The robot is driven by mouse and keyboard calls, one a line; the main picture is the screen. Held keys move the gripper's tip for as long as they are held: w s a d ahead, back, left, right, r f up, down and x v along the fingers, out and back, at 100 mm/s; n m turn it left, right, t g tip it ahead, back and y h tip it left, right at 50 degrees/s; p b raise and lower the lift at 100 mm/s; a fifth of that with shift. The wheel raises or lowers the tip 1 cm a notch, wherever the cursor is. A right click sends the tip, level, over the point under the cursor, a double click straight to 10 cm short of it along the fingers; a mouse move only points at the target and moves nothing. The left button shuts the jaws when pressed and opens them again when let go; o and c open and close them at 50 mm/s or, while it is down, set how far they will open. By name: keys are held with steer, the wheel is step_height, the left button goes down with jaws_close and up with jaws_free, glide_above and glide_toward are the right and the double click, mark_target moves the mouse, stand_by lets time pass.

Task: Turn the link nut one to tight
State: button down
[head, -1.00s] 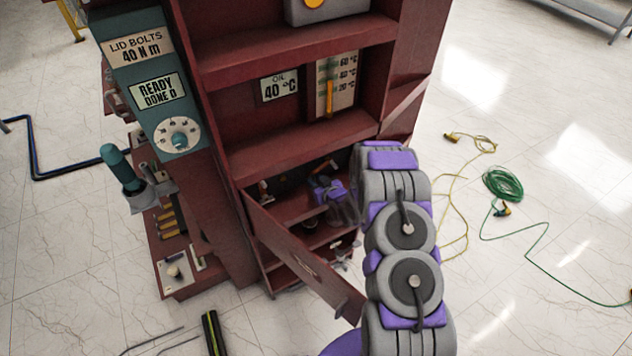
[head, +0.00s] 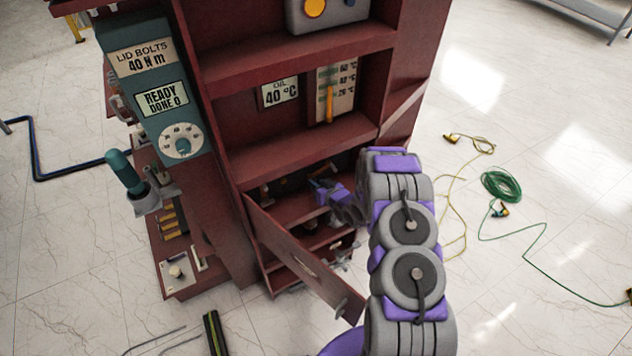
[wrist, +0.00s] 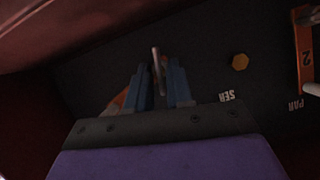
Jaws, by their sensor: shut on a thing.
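My gripper (head: 318,190) reaches into the lower bay of the dark red cabinet. In the wrist view its two blue fingers (wrist: 161,80) stand close together around a thin grey bar (wrist: 157,66), which I take for link nut one. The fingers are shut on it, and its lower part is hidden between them. An orange piece (wrist: 121,98), apparently link one, shows partly behind the left finger. A second orange link (wrist: 304,50) marked 2 is at the right edge, with a pale bar on it. The dark panel reads SER and PAR.
A yellow hex head (wrist: 239,62) sits on the panel right of the fingers. The open cabinet door (head: 300,258) hangs below and left of my arm. Bay walls and a shelf (head: 305,143) enclose the gripper. Cables (head: 502,185) lie on the floor at right.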

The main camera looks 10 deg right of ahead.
steer(key=shift+w+d+r+m+y+p, duration=0.1)
steer(key=shift+d+m+y+p, duration=0.15)
steer(key=shift+m+y+p, duration=0.55)
steer(key=m, duration=0.1)
steer(key=m+y, duration=0.1)
steer(key=m, duration=0.1)
steer(key=shift+w+d+f+p, duration=0.15)
steer(key=shift+f+p, duration=0.1)
steer(key=shift+p, duration=0.15)
steer(key=m+y+b, duration=0.2)
steer(key=m, duration=0.1)
steer(key=shift+d+f, duration=0.15)
steer(key=shift+f, duration=0.1)
steer(key=m+b, duration=0.1)
steer(key=m, duration=0.1)
steer(key=m+t+y+b, duration=0.1)
steer(key=m+b, duration=0.1)
steer(key=shift+f+y, duration=0.15)
steer(key=shift+y, duration=0.15)
steer(key=shift+m, duration=0.4)
steer(key=c, duration=1.3)
jaws_free()
steer(key=shift+f, duration=0.15)
